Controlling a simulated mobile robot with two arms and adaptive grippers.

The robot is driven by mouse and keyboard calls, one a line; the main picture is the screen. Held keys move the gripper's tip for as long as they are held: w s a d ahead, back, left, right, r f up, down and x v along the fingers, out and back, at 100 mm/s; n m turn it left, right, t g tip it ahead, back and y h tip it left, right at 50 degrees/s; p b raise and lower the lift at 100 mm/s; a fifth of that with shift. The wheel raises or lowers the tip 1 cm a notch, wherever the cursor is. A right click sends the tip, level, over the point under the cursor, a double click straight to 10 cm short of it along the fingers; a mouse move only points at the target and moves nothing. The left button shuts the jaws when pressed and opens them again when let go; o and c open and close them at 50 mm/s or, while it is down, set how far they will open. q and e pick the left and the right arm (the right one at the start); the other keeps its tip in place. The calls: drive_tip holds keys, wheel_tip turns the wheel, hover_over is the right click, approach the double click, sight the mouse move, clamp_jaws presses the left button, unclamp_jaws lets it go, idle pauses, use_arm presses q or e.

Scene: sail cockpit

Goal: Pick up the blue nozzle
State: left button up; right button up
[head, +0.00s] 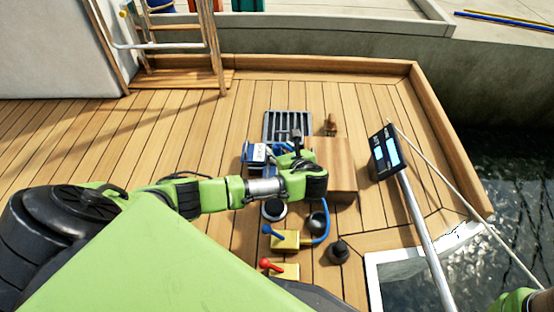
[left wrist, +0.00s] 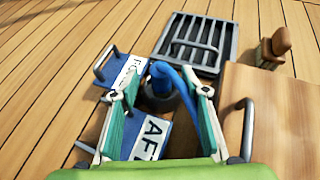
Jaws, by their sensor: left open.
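A curved blue piece with a dark round end, which looks like the blue nozzle (left wrist: 176,76), shows between my left gripper's fingers in the left wrist view. In the head view a blue curve (head: 284,147) shows beside the gripper, partly hidden by it. My left gripper (head: 293,155) is open over this spot. In the left wrist view its two teal and white fingers (left wrist: 160,104) stand apart on either side of the blue piece, and I cannot tell whether either touches it.
Blue blocks with white labels (left wrist: 153,136) lie under the fingers. A dark grate (head: 278,120) is behind, and a wooden box (head: 340,165) stands to the right. Yellow valve boxes (head: 287,240) with blue and red handles are nearer. Open deck (head: 100,140) lies left.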

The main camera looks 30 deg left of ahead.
use_arm(q)
drive_tip(key=shift+w+a+f+b, duration=0.3)
drive_tip(key=shift+a+f, duration=0.1)
drive_tip(key=shift+f, duration=0.1)
drive_tip(key=shift+w+a+r, duration=0.1)
drive_tip(key=shift+a, duration=0.05)
clamp_jaws()
drive_tip(key=shift+r, duration=0.1)
